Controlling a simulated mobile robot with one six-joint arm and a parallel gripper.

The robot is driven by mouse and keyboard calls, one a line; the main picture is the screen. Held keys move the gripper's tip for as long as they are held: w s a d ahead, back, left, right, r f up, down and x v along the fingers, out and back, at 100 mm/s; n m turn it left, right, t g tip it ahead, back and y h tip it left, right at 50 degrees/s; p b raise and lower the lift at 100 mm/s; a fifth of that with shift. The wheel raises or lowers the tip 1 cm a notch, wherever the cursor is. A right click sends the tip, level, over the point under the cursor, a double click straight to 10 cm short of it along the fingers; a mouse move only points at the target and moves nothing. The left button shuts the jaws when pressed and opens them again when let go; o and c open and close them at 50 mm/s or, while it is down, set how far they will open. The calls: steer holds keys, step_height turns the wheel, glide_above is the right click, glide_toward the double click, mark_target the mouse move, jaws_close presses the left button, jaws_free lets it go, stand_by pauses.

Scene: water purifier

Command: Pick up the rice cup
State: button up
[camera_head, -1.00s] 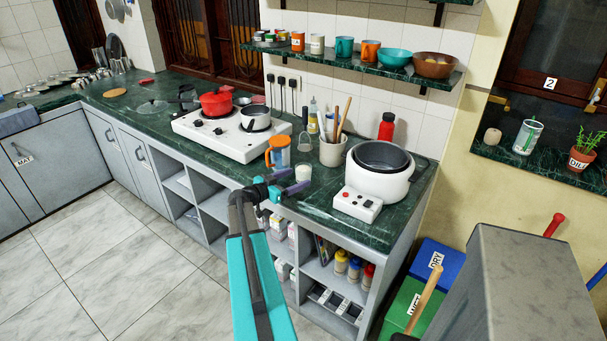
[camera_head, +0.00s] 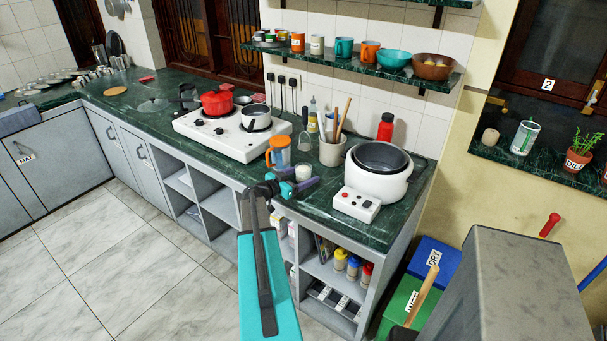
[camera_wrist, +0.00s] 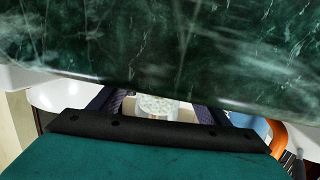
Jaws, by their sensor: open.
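The rice cup (camera_head: 303,172) is a small clear cup with white contents, upright near the counter's front edge, just left of the rice cooker. In the wrist view the cup (camera_wrist: 156,107) shows in the space between my two dark fingers, with its lower part hidden by my gripper body. My gripper (camera_head: 297,179) is open, with its purple-grey fingers reaching over the counter edge at the cup. I cannot tell whether either finger touches it.
An orange-handled jug (camera_head: 279,152) stands close behind and left of the cup. A white rice cooker (camera_head: 384,183) and a utensil holder (camera_head: 332,152) stand to the right. The green marble counter (camera_head: 325,205) has bare room along its front.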

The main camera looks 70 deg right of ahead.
mark_target(304, 167)
steer(key=c, duration=1.1)
steer(key=shift+r, duration=0.15)
steer(key=shift+c, duration=0.2)
steer(key=shift+r+b, duration=1.65)
steer(key=shift+r, duration=3.25)
